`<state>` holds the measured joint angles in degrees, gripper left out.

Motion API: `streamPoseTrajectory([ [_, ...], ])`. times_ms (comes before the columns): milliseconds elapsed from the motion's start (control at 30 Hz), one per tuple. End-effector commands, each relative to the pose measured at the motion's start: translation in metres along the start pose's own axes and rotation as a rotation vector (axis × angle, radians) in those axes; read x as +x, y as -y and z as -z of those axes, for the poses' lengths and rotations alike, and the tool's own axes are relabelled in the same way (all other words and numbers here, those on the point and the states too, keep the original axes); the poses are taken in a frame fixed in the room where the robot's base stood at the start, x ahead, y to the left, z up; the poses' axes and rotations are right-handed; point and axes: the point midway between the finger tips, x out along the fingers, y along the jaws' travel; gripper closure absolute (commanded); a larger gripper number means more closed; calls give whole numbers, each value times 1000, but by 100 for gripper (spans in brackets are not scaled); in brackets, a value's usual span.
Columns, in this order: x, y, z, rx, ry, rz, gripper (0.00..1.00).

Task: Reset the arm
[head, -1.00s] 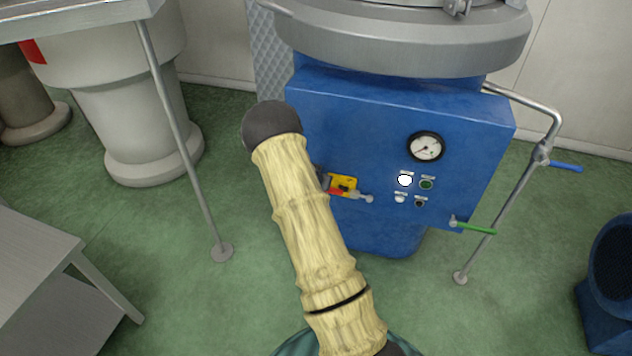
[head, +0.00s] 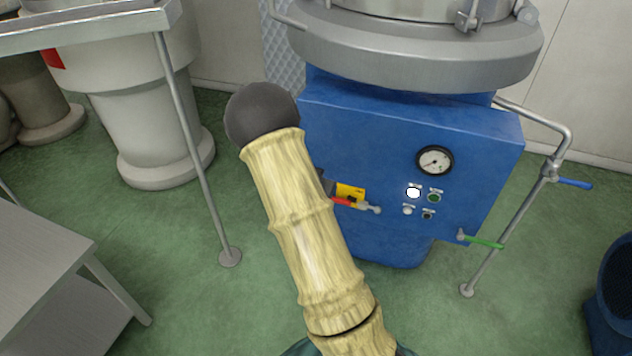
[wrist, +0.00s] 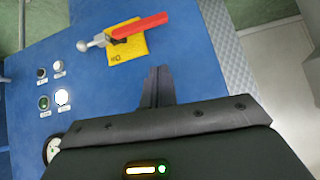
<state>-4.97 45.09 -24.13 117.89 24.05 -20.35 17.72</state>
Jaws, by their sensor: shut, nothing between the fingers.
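My gripper (wrist: 158,88) shows in the wrist view with its dark fingers together and nothing between them. It points at the blue machine front, beside a red-handled lever (wrist: 138,26) on a yellow plate (wrist: 126,47). The fingertips look apart from the lever; their distance to the panel is hard to tell. In the head view my arm's pale, bamboo-like link crosses the middle and hides most of the gripper. The lever (head: 342,202) and yellow plate (head: 351,191) show just right of the arm.
The blue machine (head: 400,130) carries a gauge (head: 434,160), several buttons and a lit white lamp (head: 413,192). A pipe with blue (head: 575,183) and green (head: 484,242) handles stands right. A metal table (head: 45,265) is at lower left. Green floor (head: 180,300) lies open between.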

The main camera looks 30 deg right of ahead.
Motion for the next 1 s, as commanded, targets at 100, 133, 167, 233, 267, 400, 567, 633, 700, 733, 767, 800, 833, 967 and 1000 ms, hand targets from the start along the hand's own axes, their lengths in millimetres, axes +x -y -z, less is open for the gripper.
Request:
streamPoseTrajectory([
  [100, 0, 0, 0, 0, 0, 0, 100],
  [133, 0, 0, 0, 0, 0, 0, 100],
  [167, 0, 0, 0, 0, 0, 0, 100],
  [233, -1, 0, 0, -1, 3, 2, 100],
  [267, -2, 1, -1, -2, 7, 4, 100],
  [400, -22, 6, -8, -25, 62, 29, 100],
  [567, -72, 16, -30, -109, 193, 98, 100],
  [633, -99, 19, -42, -164, 255, 136, 100],
  [700, -126, 20, -54, -226, 312, 172, 100],
  [733, -138, 20, -59, -254, 335, 187, 100],
  [767, -150, 19, -64, -283, 356, 203, 100],
  [800, -166, 18, -71, -324, 384, 222, 100],
  [833, -178, 16, -76, -355, 402, 236, 100],
  [967, -222, 6, -96, -485, 467, 285, 100],
  [1000, -233, 2, -101, -521, 482, 296, 100],
])
